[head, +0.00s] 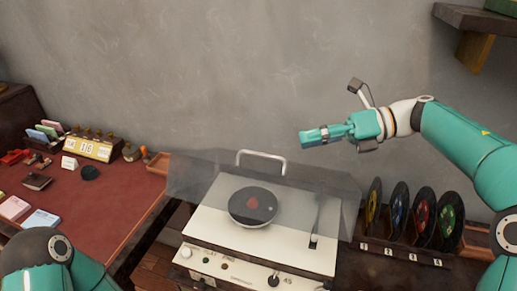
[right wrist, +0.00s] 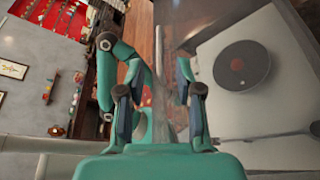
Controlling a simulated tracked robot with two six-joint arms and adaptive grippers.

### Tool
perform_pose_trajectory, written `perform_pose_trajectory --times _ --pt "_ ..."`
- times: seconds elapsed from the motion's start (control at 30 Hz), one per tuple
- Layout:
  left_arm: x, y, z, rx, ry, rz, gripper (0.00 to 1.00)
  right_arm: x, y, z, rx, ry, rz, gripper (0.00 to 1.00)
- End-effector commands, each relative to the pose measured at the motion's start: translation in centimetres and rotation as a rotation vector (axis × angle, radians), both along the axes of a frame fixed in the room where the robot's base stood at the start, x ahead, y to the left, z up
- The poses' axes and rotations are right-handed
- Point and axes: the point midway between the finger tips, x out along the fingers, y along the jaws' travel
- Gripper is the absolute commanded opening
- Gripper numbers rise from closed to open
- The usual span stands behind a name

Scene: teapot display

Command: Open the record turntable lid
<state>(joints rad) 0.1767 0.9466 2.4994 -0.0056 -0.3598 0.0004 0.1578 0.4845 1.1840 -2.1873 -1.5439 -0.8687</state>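The record turntable (head: 205,240) stands at the middle front, a white deck with a black record (head: 252,207) on it. Its see-through grey lid (head: 195,178) is raised over the back part; the front of the deck is uncovered. The metal lid handle (head: 262,155) sticks up at the lid's top edge. My right gripper (head: 312,137) is above and right of the handle, apart from it, pointing left. In the right wrist view, its fingers (right wrist: 157,100) are apart with nothing held. The record (right wrist: 242,67) shows there too. My left gripper is out of view.
Several coloured records (head: 423,216) stand in a rack close to the right of the turntable. A red-topped desk (head: 110,215) with cards and a calendar (head: 92,146) is at left. A wall shelf (head: 475,20) is at upper right. Bare wall lies behind.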

Motion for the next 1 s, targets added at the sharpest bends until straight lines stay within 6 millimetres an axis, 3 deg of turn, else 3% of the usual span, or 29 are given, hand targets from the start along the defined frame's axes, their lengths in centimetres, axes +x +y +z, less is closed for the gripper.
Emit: perform_pose_trajectory --times 0.3,0.5,0.7,1.0 --pt "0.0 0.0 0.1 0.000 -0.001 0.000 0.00 0.6 7.0 -1.8 0.000 0.002 0.009 0.35" --pt "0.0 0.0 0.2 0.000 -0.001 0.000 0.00 1.0 9.9 -2.6 0.000 0.001 0.008 0.35" --pt "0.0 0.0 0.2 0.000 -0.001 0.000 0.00 1.1 11.0 -3.0 0.000 0.001 0.006 0.35" --pt "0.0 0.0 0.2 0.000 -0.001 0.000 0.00 1.1 11.1 -3.0 0.000 0.001 0.006 0.32"
